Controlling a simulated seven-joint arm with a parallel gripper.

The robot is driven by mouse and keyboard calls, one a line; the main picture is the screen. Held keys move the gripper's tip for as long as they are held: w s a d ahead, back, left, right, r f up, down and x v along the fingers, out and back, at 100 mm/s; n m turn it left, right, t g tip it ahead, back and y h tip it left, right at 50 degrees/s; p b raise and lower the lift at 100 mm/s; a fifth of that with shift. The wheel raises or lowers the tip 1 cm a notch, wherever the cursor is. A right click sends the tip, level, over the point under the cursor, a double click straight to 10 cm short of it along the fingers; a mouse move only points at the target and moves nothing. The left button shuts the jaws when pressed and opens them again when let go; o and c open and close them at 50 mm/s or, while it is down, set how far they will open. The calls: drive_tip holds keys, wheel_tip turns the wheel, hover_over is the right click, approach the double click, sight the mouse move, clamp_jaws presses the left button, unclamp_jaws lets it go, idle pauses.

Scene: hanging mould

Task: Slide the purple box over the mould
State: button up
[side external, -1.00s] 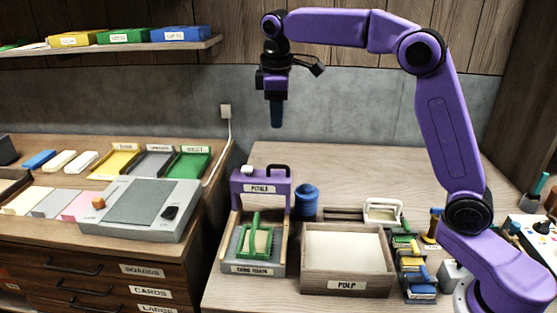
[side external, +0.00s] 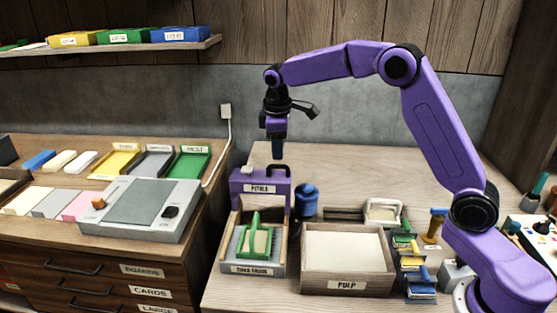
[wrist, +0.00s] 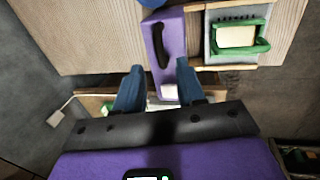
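The purple box (side external: 262,190), labelled PETALS, stands at the back end of a wooden tray. It has a dark handle on top and a small pale knob (wrist: 169,91); it also shows in the wrist view (wrist: 172,38). The mould (side external: 255,240), with a green frame, green handle and pale centre, lies in the tray in front of the box; it shows in the wrist view too (wrist: 236,37). My gripper (side external: 277,155) hangs above the box, apart from it, pointing down. In the wrist view its blue fingers (wrist: 159,80) are spread and empty.
A blue cup (side external: 306,200) stands close right of the box. The wooden tray (side external: 252,269) carries the mould. A PULP bin (side external: 346,286) sits to the right, with several small tools beyond it. The table behind the box is clear.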

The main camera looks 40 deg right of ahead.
sight(278, 166)
drive_tip(key=shift+w+d+f, duration=0.1)
drive_tip(key=shift+f, duration=0.75)
drive_tip(key=shift+w+d+f, duration=0.15)
drive_tip(key=shift+f, duration=0.7)
drive_tip(key=shift+w+d+f, duration=0.1)
drive_tip(key=shift+f, duration=0.75)
clamp_jaws()
drive_tip(key=shift+a, duration=0.1)
